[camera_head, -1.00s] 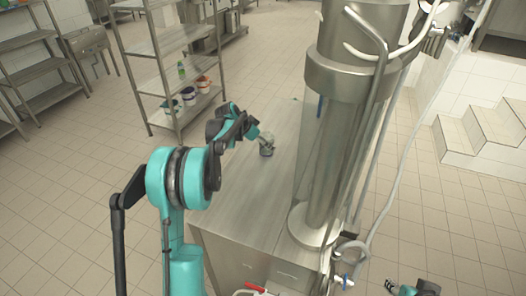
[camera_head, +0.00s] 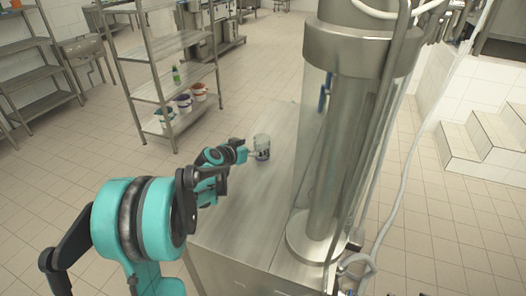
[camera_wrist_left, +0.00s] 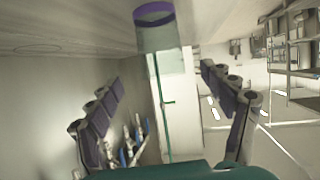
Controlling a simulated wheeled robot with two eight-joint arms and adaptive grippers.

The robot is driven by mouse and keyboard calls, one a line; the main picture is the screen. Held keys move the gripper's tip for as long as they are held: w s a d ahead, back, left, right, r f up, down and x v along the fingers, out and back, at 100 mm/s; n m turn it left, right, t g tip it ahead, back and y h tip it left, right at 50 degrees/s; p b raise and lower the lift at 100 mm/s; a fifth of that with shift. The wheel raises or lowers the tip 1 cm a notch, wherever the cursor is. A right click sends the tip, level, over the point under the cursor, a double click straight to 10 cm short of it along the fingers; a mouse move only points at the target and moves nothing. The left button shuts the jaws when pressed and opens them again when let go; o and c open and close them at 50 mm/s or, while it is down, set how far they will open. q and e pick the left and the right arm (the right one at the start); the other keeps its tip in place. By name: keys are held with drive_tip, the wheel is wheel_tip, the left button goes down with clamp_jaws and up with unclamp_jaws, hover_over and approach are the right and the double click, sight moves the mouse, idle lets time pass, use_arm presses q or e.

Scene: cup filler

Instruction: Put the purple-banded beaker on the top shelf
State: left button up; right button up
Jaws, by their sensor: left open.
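The beaker (camera_head: 262,147) is a clear glass standing upright on the metal counter (camera_head: 235,215). In the left wrist view the beaker (camera_wrist_left: 158,38) shows at the top centre with a purple band at its end. My left gripper (camera_head: 244,152) is just left of the beaker in the head view. In the wrist view my left gripper (camera_wrist_left: 162,80) has its fingers spread apart, with the beaker beyond the tips and nothing held. A metal shelf rack (camera_head: 172,47) stands at the upper left; its upper end is partly cut off by the frame. My right gripper is not visible.
A tall metal and glass filler column (camera_head: 335,150) stands on the counter right of the beaker, with hoses beside it. Small buckets (camera_head: 183,103) and a green bottle (camera_head: 176,75) sit on the rack's lower shelves. The counter in front of the beaker is clear.

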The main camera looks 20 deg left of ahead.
use_arm(q)
drive_tip(key=shift+x, duration=0.95)
drive_tip(key=b+x, duration=0.2)
drive_tip(key=x, duration=0.3)
drive_tip(key=shift+w+a+f+b, duration=0.15)
drive_tip(key=shift+f+b, duration=0.2)
drive_tip(key=shift+r, duration=0.1)
drive_tip(key=shift+c, duration=0.9)
drive_tip(key=c, duration=1.1)
